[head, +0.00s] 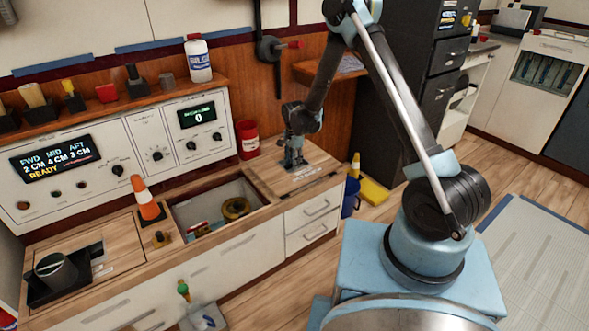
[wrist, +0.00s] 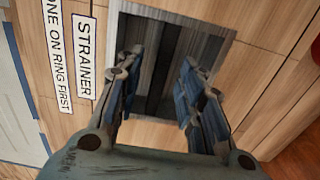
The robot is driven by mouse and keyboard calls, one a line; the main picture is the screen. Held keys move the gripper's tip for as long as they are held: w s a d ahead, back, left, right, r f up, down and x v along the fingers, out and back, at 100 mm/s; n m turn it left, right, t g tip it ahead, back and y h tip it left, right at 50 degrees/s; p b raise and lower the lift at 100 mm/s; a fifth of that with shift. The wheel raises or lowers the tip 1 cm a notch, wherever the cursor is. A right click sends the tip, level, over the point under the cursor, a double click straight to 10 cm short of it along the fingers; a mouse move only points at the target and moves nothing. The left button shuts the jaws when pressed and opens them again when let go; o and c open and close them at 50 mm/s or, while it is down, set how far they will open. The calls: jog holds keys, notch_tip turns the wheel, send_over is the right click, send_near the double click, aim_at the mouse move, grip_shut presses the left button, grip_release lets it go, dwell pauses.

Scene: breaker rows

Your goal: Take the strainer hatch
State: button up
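My gripper (head: 294,160) points down over the wooden top at the right end of the counter. In the wrist view its two fingers (wrist: 157,78) are spread apart, with nothing clearly held between them. Below and between them is a grey-rimmed rectangular recess (wrist: 213,43) with a dark bar or slot running along its middle. A label reading STRAINER (wrist: 84,55) lies beside this recess, so this looks like the strainer hatch (head: 262,177). The fingers hide part of the recess. I cannot tell whether the fingertips touch anything.
Left of the gripper is an open bin (head: 182,212) with a yellow ring (head: 236,208) inside. An orange-and-white cone (head: 146,200) stands at its left edge. A black cup (head: 57,271) sits at the front left.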

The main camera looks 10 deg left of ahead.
jog(key=shift+f, duration=0.7)
grip_shut()
jog(key=shift+r, duration=0.2)
